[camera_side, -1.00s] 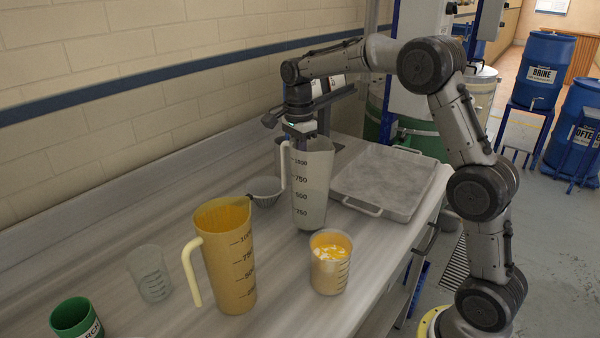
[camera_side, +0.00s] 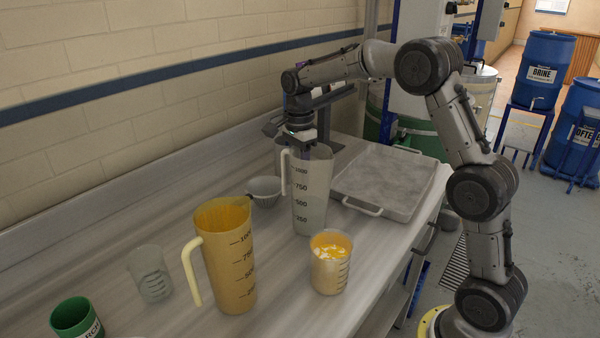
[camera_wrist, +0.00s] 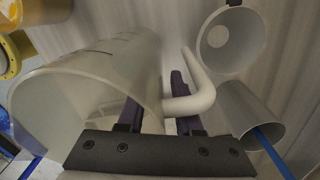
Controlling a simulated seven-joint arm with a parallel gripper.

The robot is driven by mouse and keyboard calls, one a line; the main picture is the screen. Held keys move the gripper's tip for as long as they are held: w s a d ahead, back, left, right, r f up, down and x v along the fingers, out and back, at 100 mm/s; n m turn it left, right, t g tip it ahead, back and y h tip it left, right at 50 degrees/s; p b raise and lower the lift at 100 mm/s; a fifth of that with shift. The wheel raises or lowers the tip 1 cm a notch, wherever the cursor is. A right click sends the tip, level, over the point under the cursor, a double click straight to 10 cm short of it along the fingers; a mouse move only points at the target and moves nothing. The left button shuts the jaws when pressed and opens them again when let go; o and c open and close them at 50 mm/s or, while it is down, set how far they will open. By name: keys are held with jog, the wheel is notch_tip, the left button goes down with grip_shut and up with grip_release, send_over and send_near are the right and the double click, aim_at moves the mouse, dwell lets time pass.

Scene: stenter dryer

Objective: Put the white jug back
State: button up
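The white jug (camera_side: 312,205), translucent with black volume marks, is upright over the counter, left of the metal tray. Its handle (camera_side: 284,172) points left in the side view. My gripper (camera_side: 304,148) points down at its top, on the handle side. In the wrist view, the jug (camera_wrist: 95,85) fills the left half. The dark fingers of my gripper (camera_wrist: 158,105) stand either side of the jug's wall where the handle (camera_wrist: 195,100) joins it. The jug moves with my gripper, so it is held. I cannot tell whether its base touches the counter.
The amber jug (camera_side: 230,265) and a beaker of orange and white contents (camera_side: 330,270) stand in front. A clear beaker (camera_side: 151,275) and green cup (camera_side: 75,318) stand left.

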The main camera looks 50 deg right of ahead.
jog(key=shift+r, duration=0.1)
notch_tip(320, 180, up, 12)
jog(key=shift+w+r, duration=0.1)
jog(key=shift+w, duration=0.05)
jog(key=s+a+r+n+t, duration=0.1)
jog(key=s+a+n+t, duration=0.15)
jog(key=s+n, duration=0.35)
jog(key=s+a+r+n+t, duration=0.1)
jog(key=s+a+n, duration=0.35)
jog(key=s, duration=0.45)
jog(key=s+a+f+n+t, duration=0.1)
jog(key=s+f+n, duration=0.3)
jog(key=s, duration=0.3)
jog(key=s+a+f+n+t, duration=0.1)
jog(key=s+f+n, duration=0.3)
jog(key=s+n, duration=0.2)
jog(key=shift+s+f+n, duration=0.35)
jog(key=shift+s+f, duration=0.05)
jog(key=shift+s, duration=0.2)
